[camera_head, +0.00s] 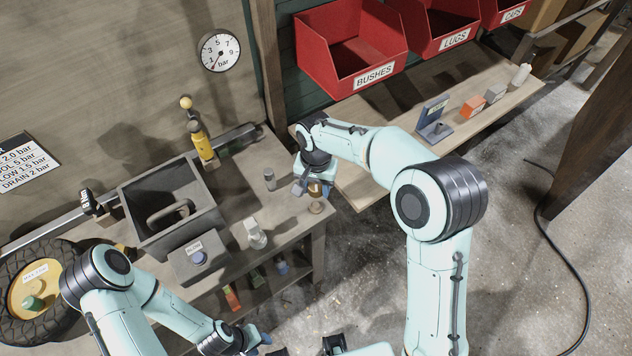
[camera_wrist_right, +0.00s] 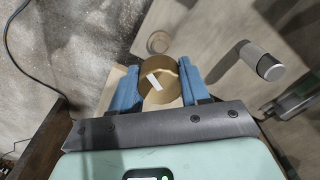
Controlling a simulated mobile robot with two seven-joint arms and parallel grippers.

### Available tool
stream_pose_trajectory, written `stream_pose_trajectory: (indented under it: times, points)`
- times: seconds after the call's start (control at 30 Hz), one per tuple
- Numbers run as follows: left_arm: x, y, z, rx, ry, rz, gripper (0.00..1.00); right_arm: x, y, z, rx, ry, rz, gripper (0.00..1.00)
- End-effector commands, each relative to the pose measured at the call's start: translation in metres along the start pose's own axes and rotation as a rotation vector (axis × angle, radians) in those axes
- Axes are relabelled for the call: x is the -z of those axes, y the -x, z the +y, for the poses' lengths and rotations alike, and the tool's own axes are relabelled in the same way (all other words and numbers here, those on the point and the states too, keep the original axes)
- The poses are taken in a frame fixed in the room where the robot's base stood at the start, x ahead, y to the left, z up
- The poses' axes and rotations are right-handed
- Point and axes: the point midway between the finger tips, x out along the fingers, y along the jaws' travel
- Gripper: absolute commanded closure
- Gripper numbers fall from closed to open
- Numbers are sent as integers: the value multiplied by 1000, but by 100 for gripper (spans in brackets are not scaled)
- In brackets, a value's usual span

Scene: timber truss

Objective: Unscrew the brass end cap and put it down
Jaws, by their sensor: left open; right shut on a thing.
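My right gripper (camera_head: 313,188) is over the front right corner of the workbench. In the right wrist view its two blue fingers (camera_wrist_right: 163,84) are shut on the sides of a round brass cap (camera_wrist_right: 158,92) with a white mark on its face. In the head view the brass cap (camera_head: 316,189) is partly hidden by the gripper. I cannot tell whether it is still threaded on anything. A smaller round brass piece (camera_wrist_right: 158,42) lies just beyond it near the bench corner. My left gripper (camera_head: 262,340) is open and empty low in the head view, partly cut off.
A grey box with a blue button (camera_head: 199,257) stands in front. Red bins (camera_head: 352,55) hang behind a side shelf (camera_head: 385,115).

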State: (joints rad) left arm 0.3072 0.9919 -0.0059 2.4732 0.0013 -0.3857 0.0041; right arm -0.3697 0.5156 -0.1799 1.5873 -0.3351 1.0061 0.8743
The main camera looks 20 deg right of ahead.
Motion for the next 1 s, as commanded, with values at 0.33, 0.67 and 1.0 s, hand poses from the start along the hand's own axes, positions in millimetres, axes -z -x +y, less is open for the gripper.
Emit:
stream_pose_trajectory:
  times: [0.33,0.67,1.0]
  points:
    - [-8,-22,-11,5,5,-13,57,-1,-38,0,-1,0,-1,100]
    - [-12,-35,-17,7,7,-20,57,0,-60,0,-1,0,-1,100]
    - [-12,-36,-17,7,7,-20,57,0,-62,0,0,0,0,100]
